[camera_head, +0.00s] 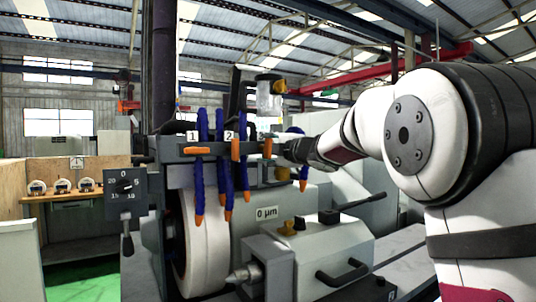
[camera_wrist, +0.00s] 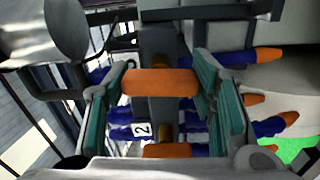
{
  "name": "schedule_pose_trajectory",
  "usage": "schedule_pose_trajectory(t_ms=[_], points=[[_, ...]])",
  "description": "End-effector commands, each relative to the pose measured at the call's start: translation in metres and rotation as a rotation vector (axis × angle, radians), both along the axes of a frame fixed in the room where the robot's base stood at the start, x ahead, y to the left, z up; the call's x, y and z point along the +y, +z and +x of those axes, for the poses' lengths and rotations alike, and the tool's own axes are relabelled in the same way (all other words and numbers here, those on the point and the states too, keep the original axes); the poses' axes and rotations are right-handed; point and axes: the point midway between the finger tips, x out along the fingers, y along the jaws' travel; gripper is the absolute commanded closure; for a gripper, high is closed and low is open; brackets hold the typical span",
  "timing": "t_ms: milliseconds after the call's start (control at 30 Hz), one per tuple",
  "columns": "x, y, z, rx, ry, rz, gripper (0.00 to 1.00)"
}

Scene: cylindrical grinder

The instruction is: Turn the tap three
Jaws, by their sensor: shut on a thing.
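Tap three's orange handle (camera_head: 267,148) stands upright in the head view, at the right end of the row of taps on the grey manifold bar (camera_head: 172,151). My gripper (camera_head: 285,149) reaches it from the right. In the wrist view, the orange handle (camera_wrist: 160,82) lies across between the two green-padded fingers of my gripper (camera_wrist: 162,100), which are shut on its ends. Tap two's handle (camera_head: 235,149) is upright and tap one's handle (camera_head: 198,150) is level.
Blue hoses with orange nozzles (camera_head: 228,215) hang below the bar, close to my gripper. A grinding wheel (camera_head: 205,245) stands behind them. A dial box (camera_head: 125,194) is at the left, and a black lever (camera_head: 362,202) rises at the right.

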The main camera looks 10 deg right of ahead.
Motion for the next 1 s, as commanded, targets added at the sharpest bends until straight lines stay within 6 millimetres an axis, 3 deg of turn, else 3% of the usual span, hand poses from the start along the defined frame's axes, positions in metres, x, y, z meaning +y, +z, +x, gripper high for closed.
schedule_pose_trajectory(t_ms=[767, 800, 867, 1000], points=[[0.0004, -0.0003, 0.0002, -0.032, 0.001, -0.102, 0.77], [0.0004, -0.0003, 0.0002, -0.032, 0.001, -0.101, 0.45], [0.0004, -0.0003, 0.0001, -0.032, 0.001, -0.101, 0.31], [0.0004, -0.0003, 0.0001, -0.031, 0.000, -0.100, 0.28]])
